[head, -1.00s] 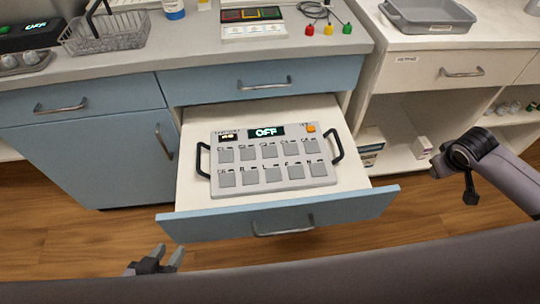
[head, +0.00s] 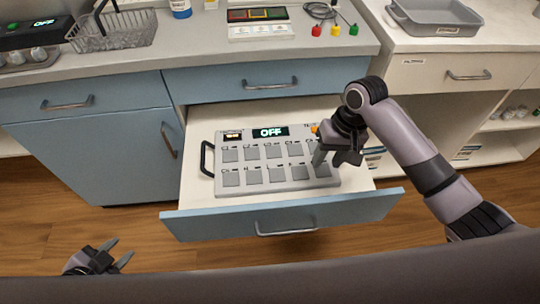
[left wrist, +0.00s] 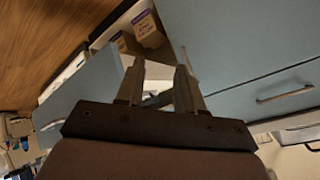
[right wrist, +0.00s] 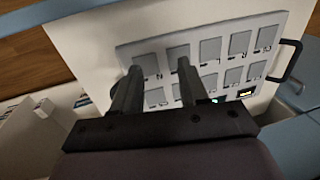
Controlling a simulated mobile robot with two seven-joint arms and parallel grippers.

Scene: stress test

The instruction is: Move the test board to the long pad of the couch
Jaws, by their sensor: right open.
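The test board (head: 262,178) is a flat grey panel with several square pads, a small display reading OFF and a black handle at each end. It lies in the open drawer (head: 190,190). My right gripper (head: 336,160) is open over the board's right end and hides the right handle in the head view. In the right wrist view the fingers (right wrist: 158,75) stand apart over the board (right wrist: 210,55). My left gripper (head: 118,258) is open and empty, low at the left, in front of the drawer. The couch's long pad cannot be made out.
The blue drawer front (head: 290,216) sticks out over the wooden floor. On the counter (head: 210,50) stand a wire basket (head: 120,32), a bottle (head: 180,8) and a device with coloured leads (head: 258,22). A grey tray (head: 435,15) sits on the right counter.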

